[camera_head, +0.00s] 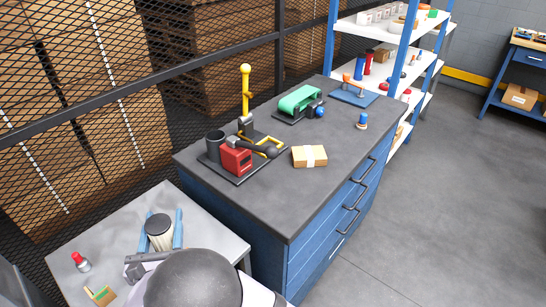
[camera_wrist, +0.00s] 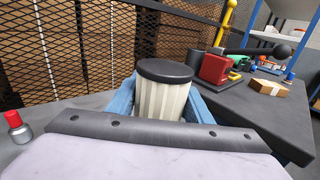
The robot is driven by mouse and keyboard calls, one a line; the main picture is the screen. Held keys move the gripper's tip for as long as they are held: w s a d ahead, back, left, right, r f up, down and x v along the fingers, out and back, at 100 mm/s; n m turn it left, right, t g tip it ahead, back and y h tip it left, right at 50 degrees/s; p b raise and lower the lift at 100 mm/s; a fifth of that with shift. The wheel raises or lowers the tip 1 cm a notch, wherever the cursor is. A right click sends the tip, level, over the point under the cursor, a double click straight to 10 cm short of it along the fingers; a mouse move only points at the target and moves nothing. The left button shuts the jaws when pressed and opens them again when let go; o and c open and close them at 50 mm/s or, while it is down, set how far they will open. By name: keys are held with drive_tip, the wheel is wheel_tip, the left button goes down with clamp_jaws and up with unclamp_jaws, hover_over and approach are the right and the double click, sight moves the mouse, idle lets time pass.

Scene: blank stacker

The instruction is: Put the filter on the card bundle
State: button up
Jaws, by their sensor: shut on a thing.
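The filter (camera_head: 160,238) is a pale pleated cylinder with a dark cap, upright over the grey side table at the lower left. It also shows in the wrist view (camera_wrist: 163,100). My gripper (camera_head: 161,231) has its blue fingers shut on the filter, one on each side. Its lower end is hidden by my wrist, so I cannot tell whether it touches the table. The card bundle (camera_head: 309,156), tan with a white band, lies flat on the dark workbench to the right, apart from my gripper. It also shows at the right of the wrist view (camera_wrist: 268,87).
The workbench (camera_head: 300,205) holds a red device (camera_head: 236,160) with a dark lever and yellow post (camera_head: 245,90), left of the bundle. A green-belted unit (camera_head: 299,99) stands behind. A red-capped bottle (camera_head: 81,262) is on the side table. Bench space in front of the bundle is clear.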

drive_tip(key=w+d+m+h+b, duration=0.1)
drive_tip(key=w+d+h, duration=0.1)
drive_tip(key=w+d, duration=0.2)
drive_tip(key=w+d+r+m+h+b, duration=0.1)
drive_tip(key=w+d, duration=0.3)
drive_tip(key=d, duration=0.7)
drive_tip(key=w+d+r+m+h+b, duration=0.1)
drive_tip(key=w+d+m+h, duration=0.1)
drive_tip(key=d, duration=0.5)
drive_tip(key=shift+w+d+m+g+h+b, duration=0.15)
drive_tip(key=shift+w+m+g+h+b, duration=0.2)
drive_tip(key=shift+w+h, duration=0.65)
drive_tip(key=d+r+m+g+h+b, duration=0.2)
drive_tip(key=d+m+g+h+b, duration=0.3)
drive_tip(key=d, duration=1.7)
drive_tip(key=n+t+p, duration=0.1)
drive_tip(key=t+p, duration=0.1)
drive_tip(key=p, duration=0.4)
hover_over(321, 151)
drive_tip(key=shift+w+h, duration=0.15)
drive_tip(key=shift+h, duration=0.15)
drive_tip(key=shift+f+p, duration=0.35)
drive_tip(key=shift+f, duration=1.35)
drive_tip(key=shift+f+b, duration=0.25)
drive_tip(key=shift+b, duration=0.05)
